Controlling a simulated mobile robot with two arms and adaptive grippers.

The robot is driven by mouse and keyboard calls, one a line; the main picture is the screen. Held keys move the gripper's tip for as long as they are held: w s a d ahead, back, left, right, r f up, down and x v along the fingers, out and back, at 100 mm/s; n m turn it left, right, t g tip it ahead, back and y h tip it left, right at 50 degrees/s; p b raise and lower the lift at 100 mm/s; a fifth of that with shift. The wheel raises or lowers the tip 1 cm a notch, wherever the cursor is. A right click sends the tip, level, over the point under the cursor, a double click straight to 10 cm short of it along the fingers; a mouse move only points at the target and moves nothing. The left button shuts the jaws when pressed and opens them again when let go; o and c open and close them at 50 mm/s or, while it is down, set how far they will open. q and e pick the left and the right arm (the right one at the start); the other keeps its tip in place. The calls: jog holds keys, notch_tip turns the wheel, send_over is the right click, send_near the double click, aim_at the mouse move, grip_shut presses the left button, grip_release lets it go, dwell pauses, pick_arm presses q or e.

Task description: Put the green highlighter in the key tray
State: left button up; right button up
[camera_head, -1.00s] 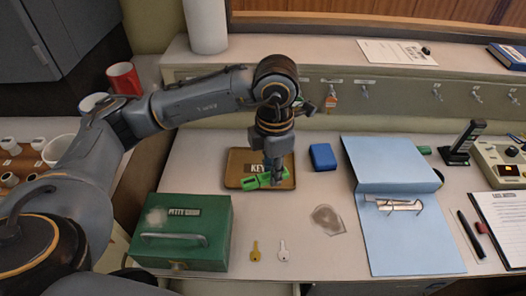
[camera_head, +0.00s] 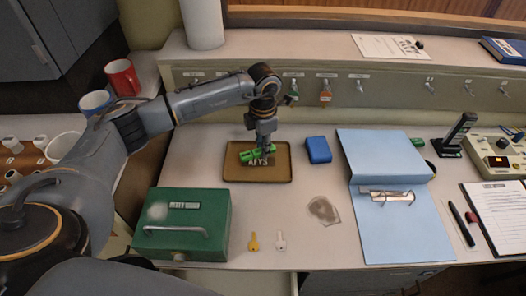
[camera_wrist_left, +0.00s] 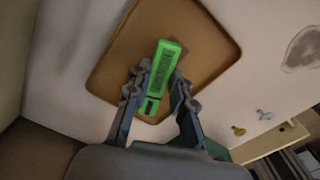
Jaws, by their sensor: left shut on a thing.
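The green highlighter (camera_head: 257,153) is held by my left gripper (camera_head: 262,146) over the back part of the key tray (camera_head: 270,176). The tray is brown, shallow, and marked KEYS in the head view. In the left wrist view, my left gripper (camera_wrist_left: 160,98) is shut on the highlighter (camera_wrist_left: 166,70), whose barcode side faces the camera. The tray (camera_wrist_left: 205,70) lies behind it. I cannot tell whether the highlighter touches the tray floor. My right gripper is not in view.
A blue box (camera_head: 318,150) stands just right of the tray. A green cash box (camera_head: 183,223) is in front left. Two keys (camera_head: 253,242) and a clear patch (camera_head: 323,210) lie in front. A blue folder (camera_head: 395,225) lies to the right.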

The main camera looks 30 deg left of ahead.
pick_arm(q)
notch_tip(320, 180, down, 2)
jog(key=shift+f+p, duration=0.25)
jog(key=shift+p, duration=0.1)
jog(key=shift+f, duration=0.35)
jog(key=o, duration=0.8)
jog(key=shift+r, duration=0.1)
jog(key=shift+r, duration=0.25)
notch_tip(320, 180, up, 12)
jog(key=shift+f+b, duration=0.15)
jog(key=shift+b, duration=0.65)
jog(key=shift+s+d+f, duration=0.1)
